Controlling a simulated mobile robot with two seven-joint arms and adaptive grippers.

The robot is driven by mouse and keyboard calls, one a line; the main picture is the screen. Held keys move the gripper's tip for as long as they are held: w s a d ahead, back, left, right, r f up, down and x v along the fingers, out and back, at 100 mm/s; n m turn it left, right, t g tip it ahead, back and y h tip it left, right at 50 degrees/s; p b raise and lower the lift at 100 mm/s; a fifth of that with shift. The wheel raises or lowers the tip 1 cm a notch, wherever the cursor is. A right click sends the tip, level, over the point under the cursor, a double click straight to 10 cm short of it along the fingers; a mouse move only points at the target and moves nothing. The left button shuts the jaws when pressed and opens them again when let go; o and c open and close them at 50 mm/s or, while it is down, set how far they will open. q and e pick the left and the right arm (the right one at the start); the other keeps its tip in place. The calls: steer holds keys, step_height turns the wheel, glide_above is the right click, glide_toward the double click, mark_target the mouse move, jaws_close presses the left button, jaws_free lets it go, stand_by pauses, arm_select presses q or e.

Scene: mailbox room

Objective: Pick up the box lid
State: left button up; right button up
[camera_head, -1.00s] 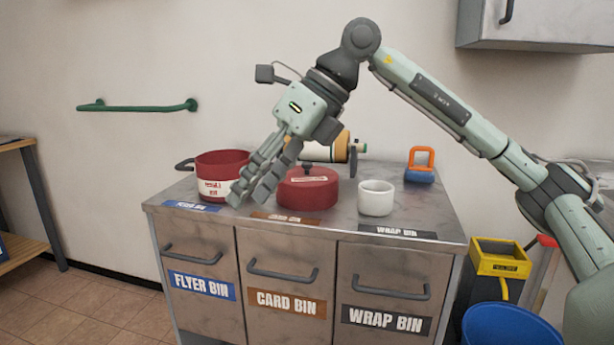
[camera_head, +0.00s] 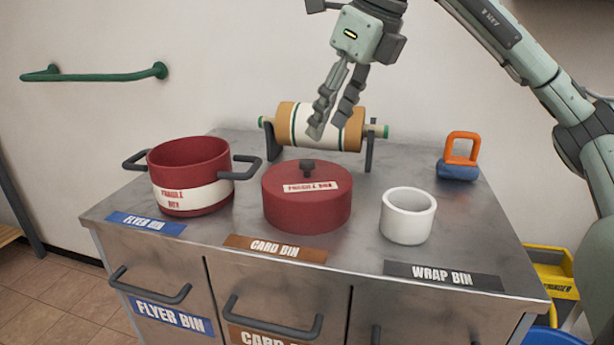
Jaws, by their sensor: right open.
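The box lid appears to be the round red lid (camera_head: 306,207) with a dark knob (camera_head: 307,168) and a "fragile bin" label, resting on the metal counter (camera_head: 345,262). Beside it, to the left, stands the open red pot (camera_head: 190,170) with two dark handles and a matching label. My right gripper (camera_head: 326,132) hangs above and slightly behind the lid, in front of the roller, with its fingers pointing down. My left gripper is not in view.
A tan and white roller on a stand (camera_head: 300,127) sits behind the lid. A white cup (camera_head: 407,216) stands to its right. A blue block with an orange handle (camera_head: 459,165) is at the back right. The counter's front strip is mostly clear.

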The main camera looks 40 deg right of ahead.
mark_target(308, 162)
steer(key=x, duration=0.7)
steer(key=shift+w+a+f, duration=0.15)
steer(key=shift+w+a, duration=0.1)
steer(key=shift+a, duration=0.05)
steer(key=shift+c, duration=0.5)
jaws_close()
